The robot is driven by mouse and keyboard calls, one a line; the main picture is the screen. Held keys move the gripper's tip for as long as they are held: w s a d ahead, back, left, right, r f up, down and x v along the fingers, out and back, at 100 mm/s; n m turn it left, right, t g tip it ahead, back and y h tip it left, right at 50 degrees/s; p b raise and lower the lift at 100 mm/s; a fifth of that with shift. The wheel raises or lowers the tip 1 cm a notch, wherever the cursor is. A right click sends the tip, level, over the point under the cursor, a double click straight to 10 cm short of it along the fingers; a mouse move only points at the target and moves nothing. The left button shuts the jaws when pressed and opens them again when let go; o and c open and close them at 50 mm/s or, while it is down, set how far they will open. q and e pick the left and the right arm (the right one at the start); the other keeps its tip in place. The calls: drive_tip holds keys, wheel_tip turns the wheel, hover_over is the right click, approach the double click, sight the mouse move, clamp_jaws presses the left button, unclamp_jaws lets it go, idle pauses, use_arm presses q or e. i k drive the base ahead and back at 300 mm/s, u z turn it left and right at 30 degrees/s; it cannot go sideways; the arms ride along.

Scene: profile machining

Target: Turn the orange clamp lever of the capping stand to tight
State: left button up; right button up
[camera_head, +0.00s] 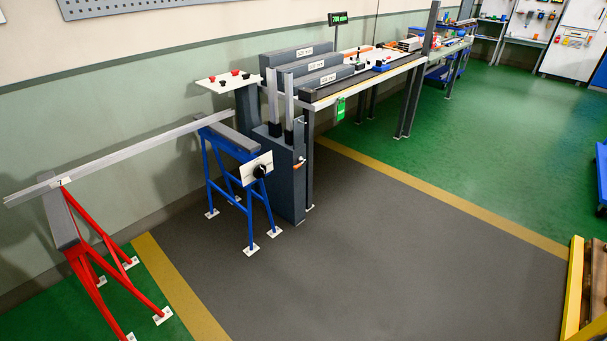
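A small orange lever (299,164) sticks out from the side of a dark grey box-shaped stand (285,186), which I take for the capping stand. The lever is small in the picture, and I cannot tell if it is tight or loose. Two upright light metal profiles (289,100) stand in the top of this stand, with dark pieces around their lower ends. Neither of my grippers is in view.
A red trestle (92,253) supports a long profile (130,153). A workbench (350,88) runs behind. The grey floor (370,240) in front is clear; a yellow-edged object (573,290) stands at right.

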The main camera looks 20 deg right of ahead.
sight(302, 161)
drive_tip(key=z, duration=0.55)
drive_tip(key=i, duration=0.55)
drive_tip(key=z, duration=1.55)
drive_tip(key=i, duration=2)
drive_tip(key=u, duration=0.2)
